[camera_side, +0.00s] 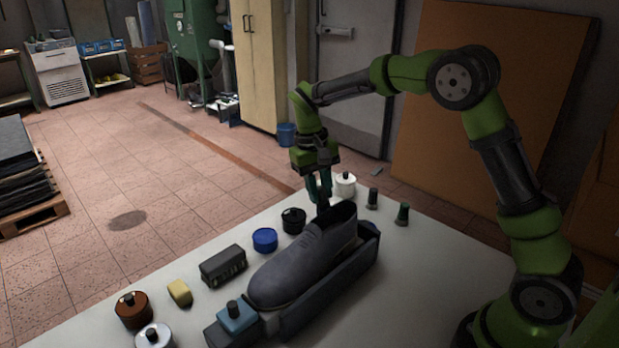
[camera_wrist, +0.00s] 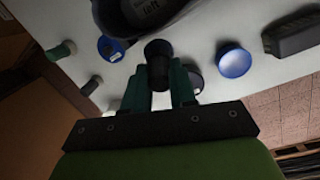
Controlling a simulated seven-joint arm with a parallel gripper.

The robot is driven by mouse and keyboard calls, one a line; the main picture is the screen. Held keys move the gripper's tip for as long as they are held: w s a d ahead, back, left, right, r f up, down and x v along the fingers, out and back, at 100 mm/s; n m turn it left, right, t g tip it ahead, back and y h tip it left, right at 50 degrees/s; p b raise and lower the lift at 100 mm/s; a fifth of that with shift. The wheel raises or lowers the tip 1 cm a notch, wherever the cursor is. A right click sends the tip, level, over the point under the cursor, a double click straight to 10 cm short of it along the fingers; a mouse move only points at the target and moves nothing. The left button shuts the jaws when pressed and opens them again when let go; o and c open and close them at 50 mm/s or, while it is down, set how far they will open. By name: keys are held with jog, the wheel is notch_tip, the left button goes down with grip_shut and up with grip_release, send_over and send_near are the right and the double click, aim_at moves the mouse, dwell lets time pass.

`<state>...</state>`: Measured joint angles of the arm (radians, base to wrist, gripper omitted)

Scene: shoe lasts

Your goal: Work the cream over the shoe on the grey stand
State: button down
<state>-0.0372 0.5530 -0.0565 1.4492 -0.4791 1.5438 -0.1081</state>
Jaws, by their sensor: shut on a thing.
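The dark grey-blue shoe (camera_side: 298,263) lies on the long grey stand (camera_side: 338,294), its toe toward the front left and its open heel end toward the back. My gripper (camera_side: 321,202) is above and just behind the heel end. It is shut on a dark round-topped handle, which shows between the fingers in the wrist view (camera_wrist: 158,52). The lower end of the held thing is hidden, so I cannot tell whether it touches the shoe. The shoe's dark opening (camera_wrist: 150,12) shows at the top of the wrist view. No cream is clearly visible on the shoe.
Left of the shoe stand a black jar (camera_side: 293,222), a blue jar (camera_side: 265,240), a black brush (camera_side: 223,266), a yellow block (camera_side: 180,292) and a brown jar (camera_side: 133,311). The right tabletop is clear.

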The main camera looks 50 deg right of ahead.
jog(key=shift+s, duration=0.6)
jog(key=shift+a, duration=3.95)
jog(key=shift+s+d, duration=0.1)
jog(key=shift+d, duration=3.9)
jog(key=shift+w+r, duration=0.35)
jog(key=shift+r, duration=0.65)
jog(key=shift+w+r, duration=0.35)
jog(key=shift+r, duration=0.65)
jog(key=shift+w+r, duration=0.35)
jog(key=shift+r, duration=0.65)
